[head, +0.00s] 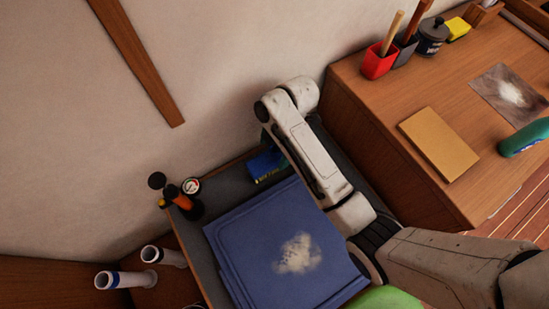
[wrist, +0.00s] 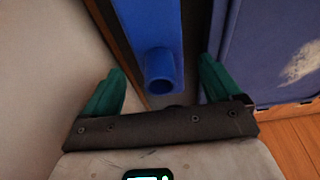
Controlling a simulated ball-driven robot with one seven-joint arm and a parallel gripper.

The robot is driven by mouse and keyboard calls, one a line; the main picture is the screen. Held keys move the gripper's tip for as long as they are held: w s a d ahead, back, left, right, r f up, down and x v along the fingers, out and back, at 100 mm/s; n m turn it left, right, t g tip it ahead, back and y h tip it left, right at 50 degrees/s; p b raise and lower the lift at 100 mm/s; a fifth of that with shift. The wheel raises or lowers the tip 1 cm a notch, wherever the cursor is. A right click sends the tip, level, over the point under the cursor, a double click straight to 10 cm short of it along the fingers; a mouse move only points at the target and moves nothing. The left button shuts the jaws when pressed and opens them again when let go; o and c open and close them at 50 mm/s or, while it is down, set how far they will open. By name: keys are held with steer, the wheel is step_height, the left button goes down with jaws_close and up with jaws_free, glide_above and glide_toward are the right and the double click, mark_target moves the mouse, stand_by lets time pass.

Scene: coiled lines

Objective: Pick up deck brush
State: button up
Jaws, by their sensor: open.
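The deck brush appears to be the blue piece (wrist: 150,28) with a short round hollow socket, lying between my fingers in the wrist view. In the head view a blue piece (head: 266,165) with small yellow marks, which seems to be the same one, lies on the dark grey top against the wall, left of my forearm. My gripper (wrist: 160,82) is open, with one teal finger on each side of the socket; no contact shows. In the head view my gripper is mostly hidden behind my arm.
A folded blue cloth (head: 245,240) with a white powdery patch covers much of the grey top. An orange-and-black tool (head: 185,200) and a gauge (head: 191,186) stand at its left edge. A wooden cabinet (head: 355,140) rises close on the right. The wall is close behind.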

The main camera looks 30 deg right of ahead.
steer(key=shift+x, duration=1.4)
steer(key=shift+d, duration=0.1)
steer(key=shift+c, duration=0.2)
steer(key=c, duration=1.3)
steer(key=shift+r, duration=0.1)
steer(key=shift+r, duration=0.6)
steer(key=s+r+p, duration=0.1)
steer(key=s+r, duration=0.3)
steer(key=s+d+r+p, duration=0.1)
steer(key=s+r+p, duration=0.1)
steer(key=s, duration=0.3)
steer(key=s+r+p, duration=0.2)
steer(key=s+r, duration=0.3)
steer(key=shift+d+r, duration=0.2)
steer(key=shift+r, duration=0.15)
